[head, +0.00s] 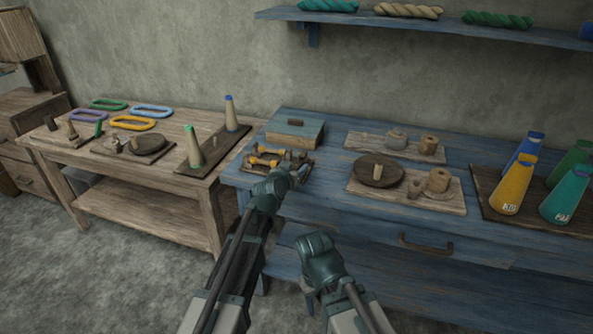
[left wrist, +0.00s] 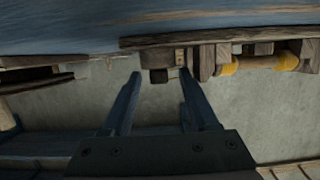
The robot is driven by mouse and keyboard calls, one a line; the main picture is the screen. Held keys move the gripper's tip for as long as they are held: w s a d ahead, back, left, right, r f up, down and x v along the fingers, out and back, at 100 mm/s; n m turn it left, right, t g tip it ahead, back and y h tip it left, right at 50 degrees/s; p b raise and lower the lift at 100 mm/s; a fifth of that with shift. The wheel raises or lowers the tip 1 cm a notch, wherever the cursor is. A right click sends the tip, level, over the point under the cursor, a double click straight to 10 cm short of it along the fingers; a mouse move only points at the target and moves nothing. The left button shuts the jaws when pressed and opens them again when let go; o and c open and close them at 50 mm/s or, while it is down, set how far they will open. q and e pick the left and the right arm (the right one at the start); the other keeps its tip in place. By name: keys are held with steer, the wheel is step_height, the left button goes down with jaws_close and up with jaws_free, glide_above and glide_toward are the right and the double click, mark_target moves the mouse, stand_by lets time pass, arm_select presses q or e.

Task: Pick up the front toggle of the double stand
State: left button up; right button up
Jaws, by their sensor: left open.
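The double stand (head: 303,161) is a small wooden frame on the left end of the blue table. Yellow-ended wooden toggles (head: 265,161) rest on it; which one is the front toggle I cannot tell for certain. My left gripper (head: 297,172) is at the stand's right front and partly hides it. In the left wrist view my left gripper (left wrist: 159,73) is open, with a wooden block of the stand (left wrist: 158,75) showing between its fingertips. One toggle (left wrist: 259,63) lies to the right, outside the fingers. My right gripper (head: 316,248) hangs before the table's front; its fingers are hidden.
A blue-lidded box (head: 296,131) stands just behind the stand. To the right are a board with a dark disc (head: 378,170) and a tray of coloured cones (head: 512,187). A brown table (head: 160,176) with rings and cones stands left. The blue tabletop (head: 330,190) is bare before the board.

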mark_target(295, 168)
arm_select(q)
jaws_close()
steer(key=shift+s, duration=0.1)
steer(key=shift+r, duration=0.2)
steer(key=shift+r+p, duration=0.55)
steer(key=shift+p, duration=0.15)
step_height(295, 168, up, 3)
steer(key=p, duration=0.3)
steer(key=s+d, duration=0.2)
steer(key=s, duration=1.3)
steer(key=shift+s+d+r+p, duration=0.3)
steer(key=shift+s+d+p, duration=0.05)
steer(key=shift+s, duration=0.05)
